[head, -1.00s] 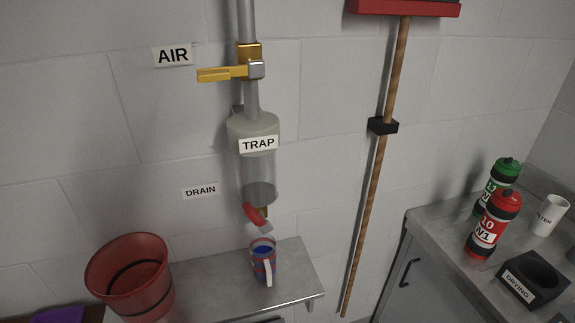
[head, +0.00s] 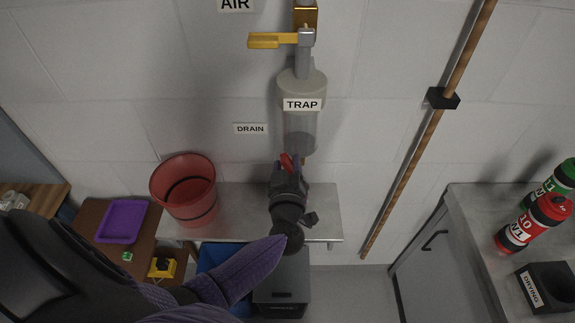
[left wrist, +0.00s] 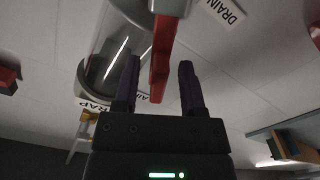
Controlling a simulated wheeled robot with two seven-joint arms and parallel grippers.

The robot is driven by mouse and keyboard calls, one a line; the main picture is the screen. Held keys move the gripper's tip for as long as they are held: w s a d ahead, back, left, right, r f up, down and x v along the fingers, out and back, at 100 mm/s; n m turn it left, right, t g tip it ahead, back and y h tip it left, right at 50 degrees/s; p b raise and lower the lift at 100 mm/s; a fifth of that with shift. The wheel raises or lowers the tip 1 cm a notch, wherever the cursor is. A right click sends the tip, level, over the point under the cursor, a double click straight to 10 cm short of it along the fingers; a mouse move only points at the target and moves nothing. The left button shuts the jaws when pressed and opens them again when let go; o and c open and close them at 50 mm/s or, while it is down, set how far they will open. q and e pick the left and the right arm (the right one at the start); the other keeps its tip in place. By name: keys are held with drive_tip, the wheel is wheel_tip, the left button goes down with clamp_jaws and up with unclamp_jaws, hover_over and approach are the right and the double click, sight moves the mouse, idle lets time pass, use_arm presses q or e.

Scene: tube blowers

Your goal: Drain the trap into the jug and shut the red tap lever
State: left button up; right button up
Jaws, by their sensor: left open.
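The clear trap (head: 300,130) hangs on the wall under its pale cap; it also shows in the left wrist view (left wrist: 110,45). The red tap lever (head: 286,161) sits below the trap. My left gripper (head: 287,167) is at the lever, its jaws open. In the left wrist view the red lever (left wrist: 160,70) lies between the two dark fingers of the gripper (left wrist: 159,65), with gaps on both sides. The jug is hidden now, behind my left gripper and arm. Whether liquid is in the trap is unclear. My right gripper is out of view.
A red bucket (head: 184,190) stands left on the metal shelf (head: 325,215). The yellow air lever (head: 272,41) points left above the trap. A broom handle (head: 412,165) leans to the right. Red and green bottles stand on the right counter (head: 475,205).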

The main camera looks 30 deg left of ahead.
use_arm(q)
clamp_jaws()
idle(1.4)
